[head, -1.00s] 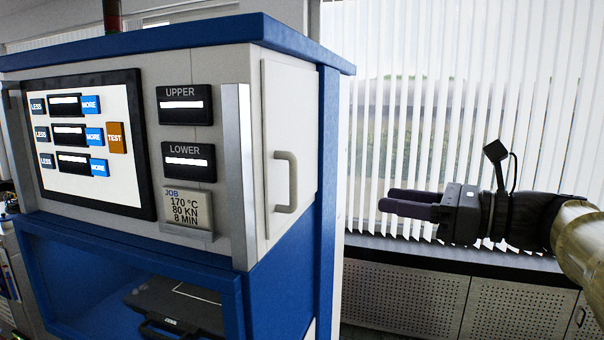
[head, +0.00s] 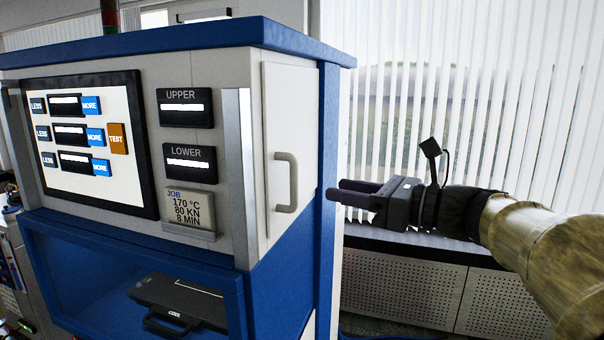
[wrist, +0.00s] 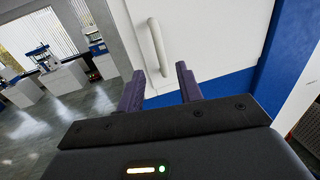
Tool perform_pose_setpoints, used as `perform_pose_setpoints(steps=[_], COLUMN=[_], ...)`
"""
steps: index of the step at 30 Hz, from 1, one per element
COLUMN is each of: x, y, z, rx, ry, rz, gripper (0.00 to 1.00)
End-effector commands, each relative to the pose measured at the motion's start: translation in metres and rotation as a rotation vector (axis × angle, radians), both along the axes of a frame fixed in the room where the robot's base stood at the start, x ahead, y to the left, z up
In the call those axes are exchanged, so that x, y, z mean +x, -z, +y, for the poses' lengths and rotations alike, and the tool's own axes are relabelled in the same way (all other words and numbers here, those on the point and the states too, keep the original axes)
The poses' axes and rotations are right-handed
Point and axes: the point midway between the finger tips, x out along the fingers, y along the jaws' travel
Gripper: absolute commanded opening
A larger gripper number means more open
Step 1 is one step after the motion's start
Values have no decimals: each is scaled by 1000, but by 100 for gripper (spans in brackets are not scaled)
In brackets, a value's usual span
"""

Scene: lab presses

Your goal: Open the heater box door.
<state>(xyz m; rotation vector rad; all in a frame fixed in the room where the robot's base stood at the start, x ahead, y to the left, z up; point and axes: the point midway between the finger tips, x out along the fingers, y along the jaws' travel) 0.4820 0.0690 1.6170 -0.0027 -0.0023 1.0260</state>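The heater box door (head: 296,110) is the pale panel on the right side of the blue and white press, and it looks shut. Its grey bar handle (head: 287,182) stands upright on it. The wrist view shows the door (wrist: 215,40) and the handle (wrist: 158,46) just beyond my fingertips. My gripper (head: 335,190) is to the right of the handle in the head view, fingers pointing left at it. In the wrist view my gripper (wrist: 160,85) has its two purple fingers apart with nothing between them. It does not touch the handle.
The press front has a control screen (head: 85,140) and UPPER and LOWER displays. A blue-framed bay below holds a dark tray (head: 180,302). A perforated cabinet (head: 400,285) and window blinds (head: 450,100) are behind my arm. Open floor shows left in the wrist view.

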Motion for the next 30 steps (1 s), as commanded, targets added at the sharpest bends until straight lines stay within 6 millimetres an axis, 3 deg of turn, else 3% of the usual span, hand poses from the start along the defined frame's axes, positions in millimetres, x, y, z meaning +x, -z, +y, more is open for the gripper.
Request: perform_pose_setpoints(steps=[13,26,30], x=[40,47,46], y=[-2,1,1], z=[66,77,77], rx=[0,0,0], ry=[-4,0,0], rz=[4,1,1], gripper=[36,36,11])
